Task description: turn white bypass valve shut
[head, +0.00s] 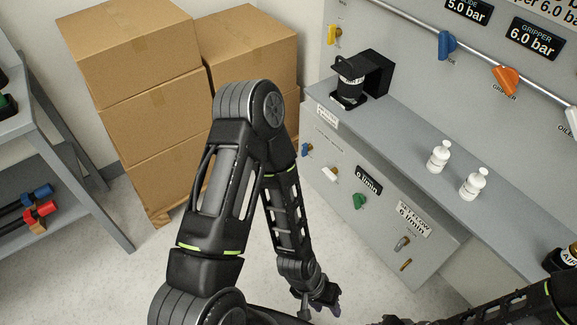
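A small white valve handle (329,174) sits on the lower front panel, between a blue handle (307,150) and a green handle (359,201). Its label is too small to read, and its exact angle is hard to tell. My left gripper (321,297) hangs low in front of the panel, below and apart from the white handle. Its dark fingers are small and partly overlap, so their opening is unclear. My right arm crosses the lower right corner, and its gripper is not seen.
A grey shelf (412,155) juts out above the lower panel, holding a black device (350,82) and two white bottles (438,157). Cardboard boxes (150,115) stand behind my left arm. A grey rack (75,150) is at left. Floor shows between the rack and panel.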

